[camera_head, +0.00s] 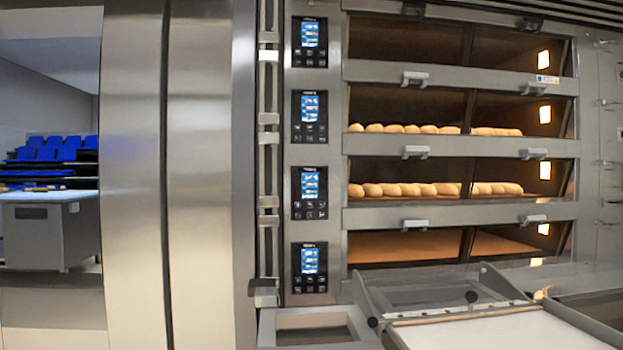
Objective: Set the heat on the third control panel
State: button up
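Several black control panels with lit blue screens run in a column down the left side of the deck oven. Counted from the top, the third control panel (310,193) is level with the lower deck of bread. Its screen is lit, with small buttons below it; the text is too small to read. The other panels are the top one (309,42), the second (309,117) and the bottom one (309,268). My gripper is not in view.
Oven decks with glass doors and handles (417,151) stand right of the panels; two hold loaves (410,190). A loader with a pale belt (490,330) juts out at the lower right. Steel columns (200,180) stand left. A worktable (48,196) is far left.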

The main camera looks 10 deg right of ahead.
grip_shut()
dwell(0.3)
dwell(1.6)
